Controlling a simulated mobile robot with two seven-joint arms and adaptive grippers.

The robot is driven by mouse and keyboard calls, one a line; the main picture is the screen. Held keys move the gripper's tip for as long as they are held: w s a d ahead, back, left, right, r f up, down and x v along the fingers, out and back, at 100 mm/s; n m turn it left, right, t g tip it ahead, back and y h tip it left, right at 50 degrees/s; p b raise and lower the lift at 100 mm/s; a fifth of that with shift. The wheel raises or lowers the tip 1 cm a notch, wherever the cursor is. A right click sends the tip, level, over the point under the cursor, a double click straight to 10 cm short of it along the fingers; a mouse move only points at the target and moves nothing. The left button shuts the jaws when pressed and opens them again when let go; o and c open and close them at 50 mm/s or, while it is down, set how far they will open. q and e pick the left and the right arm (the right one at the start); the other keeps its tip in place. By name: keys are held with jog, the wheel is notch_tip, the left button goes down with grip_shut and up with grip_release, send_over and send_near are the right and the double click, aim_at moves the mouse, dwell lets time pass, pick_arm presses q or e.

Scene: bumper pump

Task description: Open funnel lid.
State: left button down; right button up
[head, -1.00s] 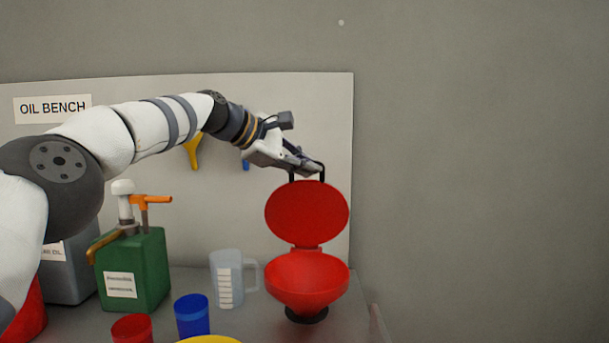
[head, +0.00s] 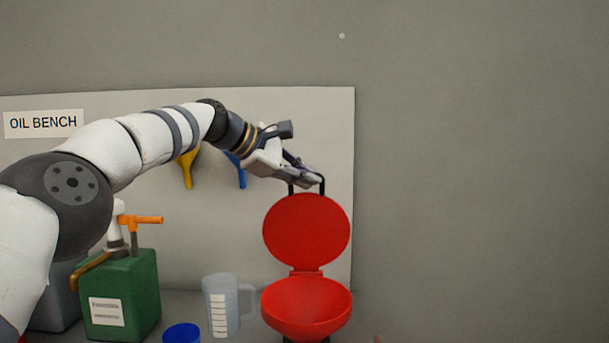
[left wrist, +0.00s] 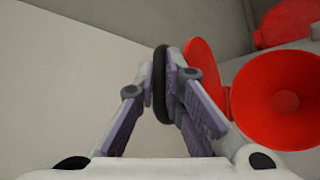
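The red funnel (head: 306,312) stands on the bench at the right end in the head view. Its round red lid (head: 306,230) is raised upright above the back of the open bowl. A black loop handle (head: 323,186) sticks up from the lid's top edge. My left gripper (head: 312,179) is at this handle. In the left wrist view its fingers (left wrist: 163,75) close on the black handle (left wrist: 160,95) from both sides. There the lid (left wrist: 200,65) shows nearly edge-on beside the open bowl (left wrist: 285,100). My right gripper is out of view.
A clear measuring jug (head: 221,305) stands left of the funnel. A green can (head: 122,295) with an orange-handled pump and a blue cup (head: 182,334) are farther left. Yellow (head: 187,170) and blue (head: 238,170) funnels hang on the back board behind my arm.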

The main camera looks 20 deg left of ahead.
pick_arm(q)
jog(key=c, duration=1.7)
grip_release()
jog(key=shift+w+f, duration=0.1)
jog(key=shift+f, duration=0.25)
jog(key=shift+r, duration=0.15)
jog(key=shift+s+a+r, duration=0.2)
jog(key=shift+a, duration=0.05)
jog(key=v, duration=1.1)
jog(key=shift+s, duration=0.1)
jog(key=shift+c, duration=0.3)
